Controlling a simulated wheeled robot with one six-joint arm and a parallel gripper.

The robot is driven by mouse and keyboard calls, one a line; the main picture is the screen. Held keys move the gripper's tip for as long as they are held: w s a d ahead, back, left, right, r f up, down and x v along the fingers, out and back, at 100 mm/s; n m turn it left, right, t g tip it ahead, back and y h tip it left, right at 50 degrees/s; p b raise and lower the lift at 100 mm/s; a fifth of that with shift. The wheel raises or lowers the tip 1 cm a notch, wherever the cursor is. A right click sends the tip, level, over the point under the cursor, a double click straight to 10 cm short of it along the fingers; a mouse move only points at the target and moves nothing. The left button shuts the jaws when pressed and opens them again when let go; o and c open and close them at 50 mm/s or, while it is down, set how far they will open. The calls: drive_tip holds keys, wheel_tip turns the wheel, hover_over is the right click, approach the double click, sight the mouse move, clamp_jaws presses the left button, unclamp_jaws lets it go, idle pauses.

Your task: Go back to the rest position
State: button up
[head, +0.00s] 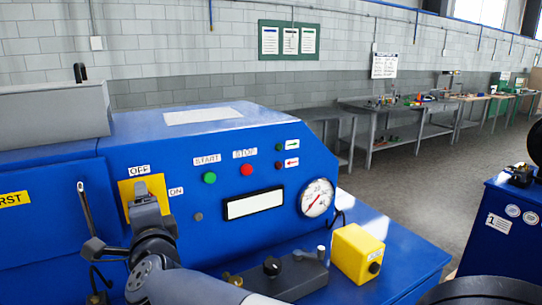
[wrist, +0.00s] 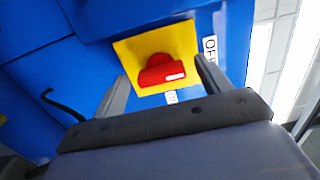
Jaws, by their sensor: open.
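My gripper (head: 146,193) is in front of the yellow switch plate (head: 126,192) on the blue machine. The plate also shows in the wrist view (wrist: 127,52), with a red rotary knob (wrist: 158,72) on it. My two fingers are open, one on each side of the knob, with gaps showing between them and it. The knob's white mark lies at the end on the side of the OFF label (wrist: 210,46). The ON label (head: 176,191) is right of the plate in the head view. The knob is hidden behind my gripper in the head view.
The blue panel carries a green start button (head: 209,178), a red stop button (head: 246,170) and a gauge (head: 317,197). A yellow box (head: 357,253) sits on the ledge at lower right. A lever (head: 86,210) stands left of my gripper. Open floor (head: 420,185) lies to the right.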

drive_tip(key=v, duration=1)
drive_tip(key=shift+a+b, duration=0.1)
drive_tip(key=shift+b, duration=0.3)
drive_tip(key=shift+w, duration=0.2)
drive_tip(key=w+a+m+b, duration=0.4)
drive_tip(key=w+m+b, duration=0.4)
drive_tip(key=m, duration=1)
drive_tip(key=shift+w+r+b, duration=0.15)
drive_tip(key=shift+r+b, duration=0.05)
drive_tip(key=shift+b, duration=0.1)
drive_tip(key=shift+a, duration=0.1)
